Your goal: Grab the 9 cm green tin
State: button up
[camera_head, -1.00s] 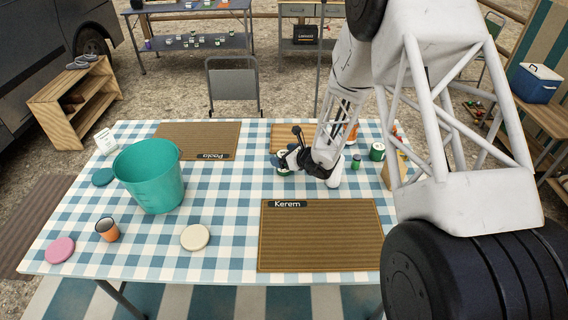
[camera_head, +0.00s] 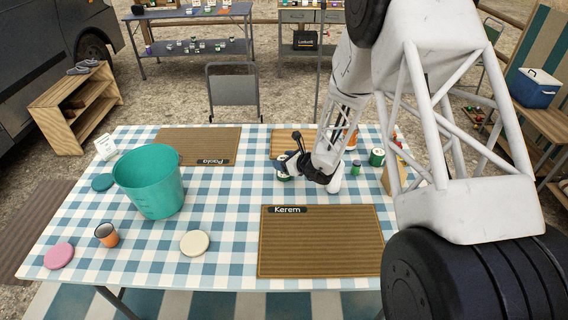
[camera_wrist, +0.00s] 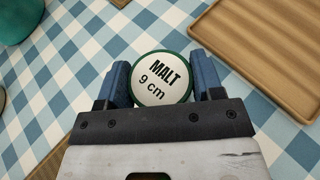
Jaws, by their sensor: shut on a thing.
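The green tin (camera_wrist: 161,79) sits between the blue fingers of my gripper (camera_wrist: 164,88) in the wrist view. Its white lid reads "MALT 9 cm" and its green rim shows around it. My gripper is shut on it, one finger at each side. In the head view my gripper (camera_head: 287,168) is low over the checked table, left of the arm, and part of the tin (camera_head: 283,177) shows under it. I cannot tell whether the tin touches the cloth.
Another green tin (camera_head: 377,157) and a small green jar (camera_head: 356,167) stand right of my arm. A wooden board (camera_head: 283,140) lies just behind my gripper. A teal bucket (camera_head: 150,185) stands at left; the Kerem mat (camera_head: 320,245) lies in front.

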jog(key=shift+r, duration=1.05)
jog(key=shift+s+d+r, duration=0.1)
jog(key=shift+s+r, duration=0.3)
jog(key=shift+r, duration=0.3)
jog(key=s+d+r, duration=0.1)
jog(key=s+d, duration=0.2)
jog(key=s, duration=1.1)
jog(key=shift+s+d+r, duration=0.2)
jog(key=shift+s, duration=0.2)
